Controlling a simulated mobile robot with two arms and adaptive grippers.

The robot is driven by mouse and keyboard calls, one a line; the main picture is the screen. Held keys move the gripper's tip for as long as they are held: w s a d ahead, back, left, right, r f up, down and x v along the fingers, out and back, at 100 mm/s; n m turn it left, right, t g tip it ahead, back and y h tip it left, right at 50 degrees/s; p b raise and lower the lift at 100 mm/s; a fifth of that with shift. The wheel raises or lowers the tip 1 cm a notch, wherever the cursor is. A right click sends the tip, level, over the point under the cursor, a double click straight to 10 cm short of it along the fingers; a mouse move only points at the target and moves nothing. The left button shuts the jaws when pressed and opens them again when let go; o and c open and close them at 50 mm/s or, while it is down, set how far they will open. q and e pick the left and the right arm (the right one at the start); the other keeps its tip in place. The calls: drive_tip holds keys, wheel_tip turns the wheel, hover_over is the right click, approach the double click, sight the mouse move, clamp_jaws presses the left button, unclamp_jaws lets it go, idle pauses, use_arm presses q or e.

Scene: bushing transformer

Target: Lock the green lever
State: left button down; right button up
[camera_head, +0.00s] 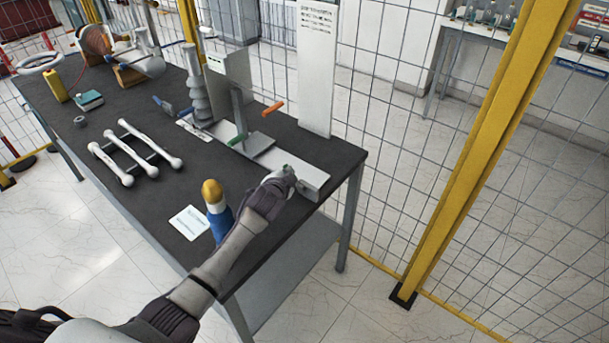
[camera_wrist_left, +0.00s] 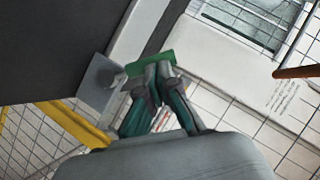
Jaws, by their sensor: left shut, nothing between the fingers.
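The green lever (camera_head: 238,139) is a short green handle low on the metal stand at the right end of the dark table. In the left wrist view the green lever (camera_wrist_left: 150,66) lies just beyond my fingertips and is partly covered by them. My left gripper (camera_head: 284,180) is over the near end of the stand's light base, to the right of the lever and nearer the camera. Its fingers (camera_wrist_left: 161,70) are shut together and empty in the wrist view. I cannot tell whether they touch the lever. My right gripper is not in view.
An orange lever (camera_head: 273,108) sticks out higher on the stand. A tall white panel (camera_head: 316,70) stands behind it. Mesh fencing borders the table.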

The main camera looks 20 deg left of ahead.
use_arm(q)
drive_tip(key=shift+w+a+f, duration=0.2)
drive_tip(key=shift+a+f, duration=0.15)
drive_tip(key=shift+a, duration=0.1)
drive_tip(key=shift+w+a+f, duration=0.15)
drive_tip(key=shift+a+f, duration=0.15)
drive_tip(key=shift+a, duration=0.15)
idle(0.3)
drive_tip(key=v, duration=0.7)
drive_tip(key=shift+s, duration=0.2)
idle(0.4)
